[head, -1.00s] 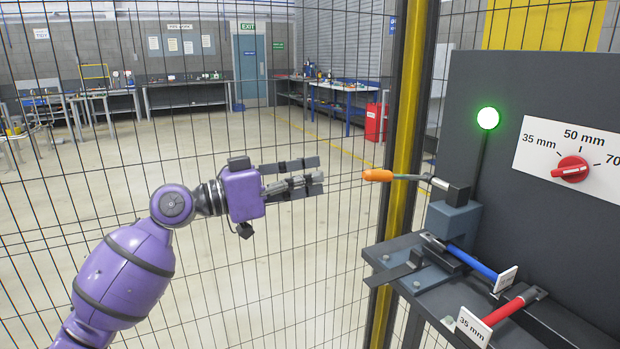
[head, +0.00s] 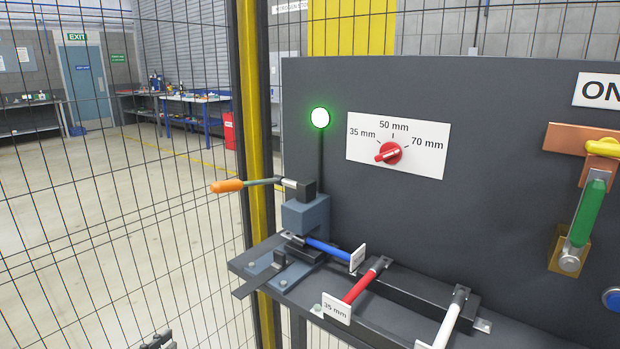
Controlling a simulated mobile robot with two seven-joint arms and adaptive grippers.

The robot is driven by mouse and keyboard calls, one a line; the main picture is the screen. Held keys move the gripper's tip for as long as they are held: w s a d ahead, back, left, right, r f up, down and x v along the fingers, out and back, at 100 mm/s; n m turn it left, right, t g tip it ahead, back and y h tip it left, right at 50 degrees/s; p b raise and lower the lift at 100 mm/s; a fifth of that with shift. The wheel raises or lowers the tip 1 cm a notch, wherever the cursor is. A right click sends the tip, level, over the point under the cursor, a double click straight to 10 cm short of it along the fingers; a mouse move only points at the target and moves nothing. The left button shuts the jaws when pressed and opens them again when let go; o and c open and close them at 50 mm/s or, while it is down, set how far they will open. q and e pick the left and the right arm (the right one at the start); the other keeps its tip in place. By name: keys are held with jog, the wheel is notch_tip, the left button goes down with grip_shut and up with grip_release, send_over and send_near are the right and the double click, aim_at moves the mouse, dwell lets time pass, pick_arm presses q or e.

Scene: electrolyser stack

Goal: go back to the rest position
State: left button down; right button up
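Only the dark fingertips of my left gripper (head: 157,341) show, at the bottom edge of the head view, left of the bench. They are cut off by the frame, so I cannot tell whether they are open or shut. They are well apart from the orange-handled lever (head: 227,186) on the blue-grey block. My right gripper is not in view.
Blue (head: 328,249), red (head: 361,287) and white (head: 451,318) handles stick out over the bench. Mesh fence stands behind.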

pick_arm(q)
jog(key=s+d+f+g+y, duration=0.1)
jog(key=s+d+f+g, duration=0.1)
jog(key=s+f, duration=0.75)
jog(key=s+d+f+g+y, duration=0.1)
jog(key=s+d+f, duration=0.2)
jog(key=s+f, duration=0.65)
jog(key=s+d+f+n+g+y, duration=0.15)
jog(key=s+f, duration=0.25)
jog(key=s, duration=0.8)
jog(key=s+d+f+n+g, duration=0.1)
jog(key=s+d+f+g, duration=0.2)
jog(key=s, duration=0.9)
jog(key=w+r+t+p, duration=0.2)
jog(key=w+r+p, duration=0.3)
jog(key=r+p, duration=0.7)
jog(key=shift+w+d+h, duration=0.15)
jog(key=shift+d+h, duration=0.15)
jog(key=shift+h, duration=0.15)
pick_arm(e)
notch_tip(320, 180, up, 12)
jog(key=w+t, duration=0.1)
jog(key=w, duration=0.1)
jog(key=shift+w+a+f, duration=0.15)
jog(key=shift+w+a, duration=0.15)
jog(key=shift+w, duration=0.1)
pick_arm(q)
jog(key=shift+r, duration=0.1)
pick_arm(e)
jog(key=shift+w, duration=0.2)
